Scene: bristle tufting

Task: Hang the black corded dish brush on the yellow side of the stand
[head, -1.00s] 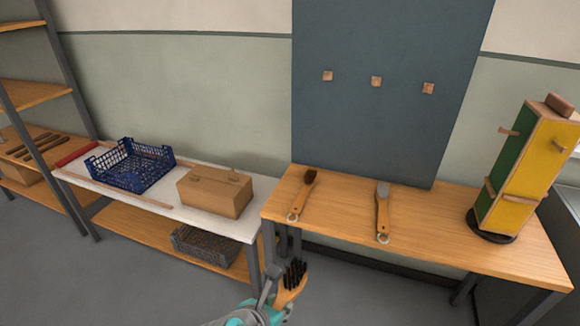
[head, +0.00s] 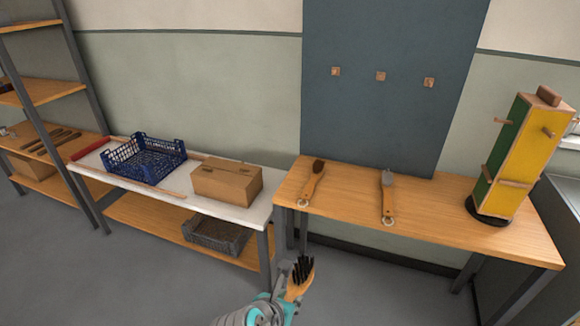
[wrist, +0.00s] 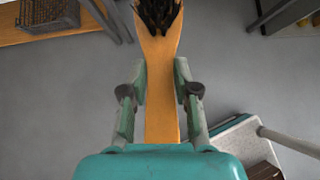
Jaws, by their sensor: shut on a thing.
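My gripper (wrist: 160,95) is shut on the wooden handle of a brush with black bristles (wrist: 161,70). In the head view my gripper (head: 284,288) holds the black brush (head: 298,280) over the floor in front of the tables, bristles up. Its cord is not visible. The stand (head: 518,155) is a tall block at the right end of the wooden table, on a round black base. Its yellow side (head: 532,160) faces right and front, its green side (head: 502,150) faces left. A peg (head: 548,132) sticks out high on the yellow side, with a wooden ledge lower down.
Two other corded brushes, one dark brown (head: 312,184) and one grey (head: 388,196), lie on the wooden table (head: 440,215). A dark board with three pegs (head: 381,76) stands behind. A blue crate (head: 145,158) and cardboard box (head: 226,183) sit on the white table.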

